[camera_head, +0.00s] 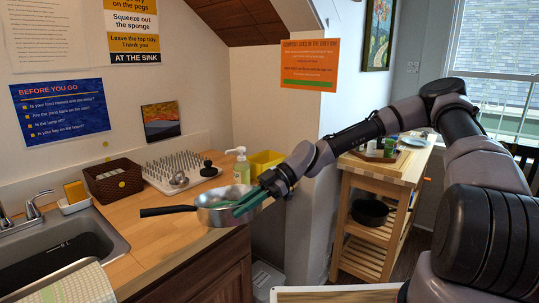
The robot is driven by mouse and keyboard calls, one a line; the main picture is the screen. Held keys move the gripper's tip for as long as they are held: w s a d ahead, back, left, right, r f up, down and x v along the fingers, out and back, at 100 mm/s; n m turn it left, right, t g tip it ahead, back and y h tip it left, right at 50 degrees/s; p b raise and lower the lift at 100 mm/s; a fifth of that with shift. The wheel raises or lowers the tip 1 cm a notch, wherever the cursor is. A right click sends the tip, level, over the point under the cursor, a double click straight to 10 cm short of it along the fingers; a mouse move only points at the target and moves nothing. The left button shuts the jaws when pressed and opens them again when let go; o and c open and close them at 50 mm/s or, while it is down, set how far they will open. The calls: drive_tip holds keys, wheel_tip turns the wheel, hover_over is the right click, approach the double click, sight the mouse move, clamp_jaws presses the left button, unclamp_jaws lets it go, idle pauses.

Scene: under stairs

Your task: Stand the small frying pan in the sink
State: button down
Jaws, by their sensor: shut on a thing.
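The small frying pan (216,218) is silver with a black handle that points left. It shows over the counter's right end, roughly level, with its bowl partly past the counter edge. I cannot tell whether it touches the counter. My gripper (243,205) reaches in from the right with its teal fingers shut on the pan at its right side; the fingers hide part of the inside. The sink (68,250) is a grey basin at the lower left, left of the pan, with its front part covered by a striped cloth (78,287).
A faucet (33,208) and a sponge holder (74,206) stand behind the sink. A brown basket (113,182), a spiked drying rack (178,168), a soap bottle (241,167) and a yellow bin (265,161) line the back. The wooden counter (150,236) between sink and pan is clear.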

drive_tip(key=w+d+f+m+t, duration=0.1)
drive_tip(key=w+d+m+t, duration=0.35)
drive_tip(key=w+d, duration=0.55)
drive_tip(key=w+d+f+m+t, duration=0.1)
drive_tip(key=w+d+m+t, duration=0.35)
drive_tip(key=d, duration=0.95)
drive_tip(key=w+d+f+m+t, duration=0.2)
drive_tip(key=w+d+m+t, duration=0.2)
drive_tip(key=w+d+t, duration=0.5)
wheel_tip(320, 180, up, 13)
drive_tip(key=w+d+m+t+h, duration=0.2)
drive_tip(key=m+h, duration=0.5)
drive_tip(key=shift+d+r+m, duration=0.15)
drive_tip(key=shift+d+m, duration=0.15)
